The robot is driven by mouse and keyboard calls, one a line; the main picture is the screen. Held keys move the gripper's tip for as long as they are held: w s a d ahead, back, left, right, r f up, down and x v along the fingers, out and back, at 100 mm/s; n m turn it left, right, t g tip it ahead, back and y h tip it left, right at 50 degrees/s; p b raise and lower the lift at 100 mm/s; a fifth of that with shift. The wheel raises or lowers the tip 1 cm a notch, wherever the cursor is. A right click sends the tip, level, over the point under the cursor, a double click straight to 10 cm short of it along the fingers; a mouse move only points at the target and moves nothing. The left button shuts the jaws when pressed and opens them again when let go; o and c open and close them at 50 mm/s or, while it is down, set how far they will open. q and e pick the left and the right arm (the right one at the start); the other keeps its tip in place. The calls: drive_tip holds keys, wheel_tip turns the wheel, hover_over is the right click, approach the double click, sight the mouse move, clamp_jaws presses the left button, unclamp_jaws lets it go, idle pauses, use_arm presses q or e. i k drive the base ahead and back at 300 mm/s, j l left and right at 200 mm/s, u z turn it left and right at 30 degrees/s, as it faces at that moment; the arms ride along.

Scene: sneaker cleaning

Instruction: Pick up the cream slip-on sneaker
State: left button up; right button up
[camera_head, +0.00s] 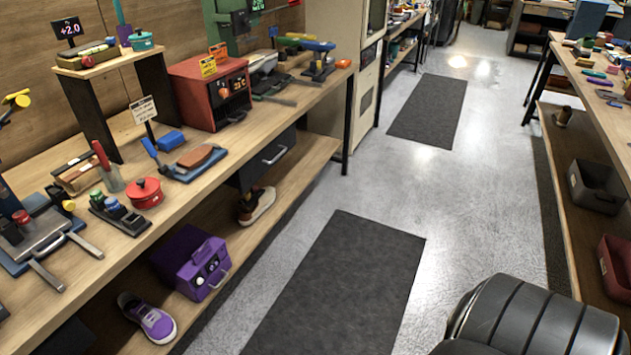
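No shoe here is clearly a cream slip-on sneaker. A brown and dark shoe with a pale sole (257,206) sits on the lower shelf of the left bench, below the drawer. A purple sneaker with a whitish toe and sole (150,319) lies nearer on the same shelf. Neither of my grippers is in view.
A purple box (194,263) stands between the two left-shelf shoes. The left bench top (110,262) is crowded with tools, a red machine (209,92) and a red pot (145,193). Bins (597,186) sit under the right bench. The aisle with dark mats (340,290) is open.

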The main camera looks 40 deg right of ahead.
sight(250, 212)
drive_tip(key=z, duration=0.9)
drive_tip(key=i+l+z, duration=0.6)
drive_tip(key=i, duration=0.2)
drive_tip(key=i+l+z, duration=0.1)
drive_tip(key=i+z, duration=0.45)
drive_tip(key=i, duration=0.3)
drive_tip(key=i+l+u, duration=0.1)
drive_tip(key=i+u, duration=0.15)
drive_tip(key=i, duration=0.3)
drive_tip(key=i+l+u, duration=0.2)
drive_tip(key=i, duration=0.35)
drive_tip(key=i+l+u, duration=0.15)
drive_tip(key=u, duration=0.3)
drive_tip(key=i+l+u, duration=0.25)
drive_tip(key=u, duration=0.15)
drive_tip(key=i+l+u, duration=0.3)
drive_tip(key=u, duration=0.15)
drive_tip(key=i+l+u, duration=0.15)
drive_tip(key=l+u, duration=0.3)
drive_tip(key=j, duration=0.1)
